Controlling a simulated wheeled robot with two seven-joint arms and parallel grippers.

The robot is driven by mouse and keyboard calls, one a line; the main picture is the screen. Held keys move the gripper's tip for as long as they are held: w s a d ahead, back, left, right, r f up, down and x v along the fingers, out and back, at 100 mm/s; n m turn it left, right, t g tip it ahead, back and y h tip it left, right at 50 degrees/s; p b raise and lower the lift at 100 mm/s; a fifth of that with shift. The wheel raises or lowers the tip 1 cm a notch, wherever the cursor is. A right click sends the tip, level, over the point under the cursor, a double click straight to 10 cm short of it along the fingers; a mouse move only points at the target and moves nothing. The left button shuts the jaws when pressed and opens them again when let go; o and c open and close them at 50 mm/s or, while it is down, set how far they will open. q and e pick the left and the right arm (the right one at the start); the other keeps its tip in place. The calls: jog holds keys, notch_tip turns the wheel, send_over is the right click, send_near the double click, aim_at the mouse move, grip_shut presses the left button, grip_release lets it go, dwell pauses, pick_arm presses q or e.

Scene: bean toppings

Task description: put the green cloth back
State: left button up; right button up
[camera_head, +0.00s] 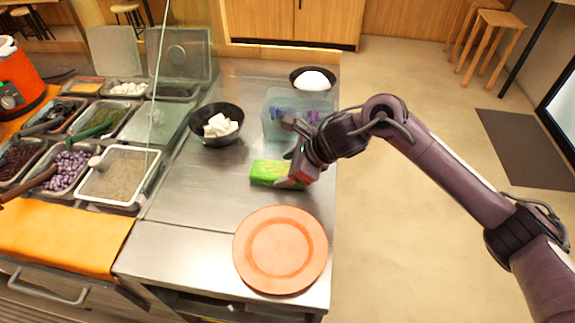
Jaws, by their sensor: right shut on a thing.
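The green cloth (270,172) is a bright green, block-like bundle at the middle of the steel counter (190,205). My right gripper (297,168) comes in from the right and is shut on the right end of the green cloth. I cannot tell whether the cloth touches the counter or is slightly above it. The fingertips are partly hidden by the gripper body. My left gripper is not in view.
A round orange plate (280,248) lies in front of the cloth. A black bowl with white cubes (218,125) and a clear bluish container (272,128) stand behind it. Topping trays (117,178) fill the left. The counter's right edge is close to the gripper.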

jog(key=shift+f, duration=0.1)
jog(key=o, duration=1.3)
jog(key=shift+r, duration=0.2)
jog(key=b+v, duration=0.1)
jog(key=v, duration=1.1)
